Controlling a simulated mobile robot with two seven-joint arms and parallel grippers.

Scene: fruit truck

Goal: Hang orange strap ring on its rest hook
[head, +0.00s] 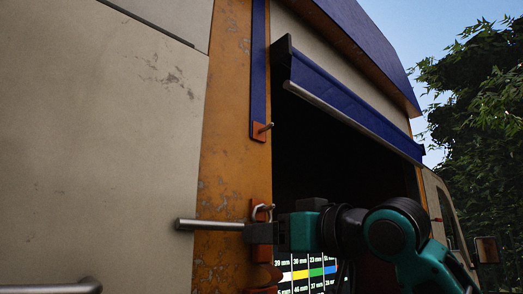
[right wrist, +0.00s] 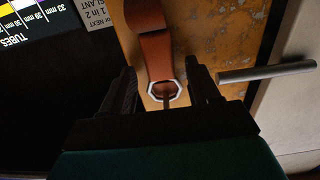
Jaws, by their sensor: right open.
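The orange strap (right wrist: 156,55) ends in a pale octagonal metal ring (right wrist: 163,90) in the right wrist view. In the head view, the ring (head: 257,212) shows just above my right gripper (head: 262,233), against the worn orange post. A small dark peg-like piece shows at the ring's lower edge in the wrist view; I cannot tell whether the ring is around it. My right gripper (right wrist: 163,92) is open, its fingers on either side of the ring, apart from it. My left gripper is not in view.
A metal bar (head: 208,225) sticks out left of the post; it also shows close to a finger in the wrist view (right wrist: 268,72). A blue strip (head: 258,70) ends at an orange patch with a peg (head: 265,128) above. The dark truck opening (head: 325,150) lies right.

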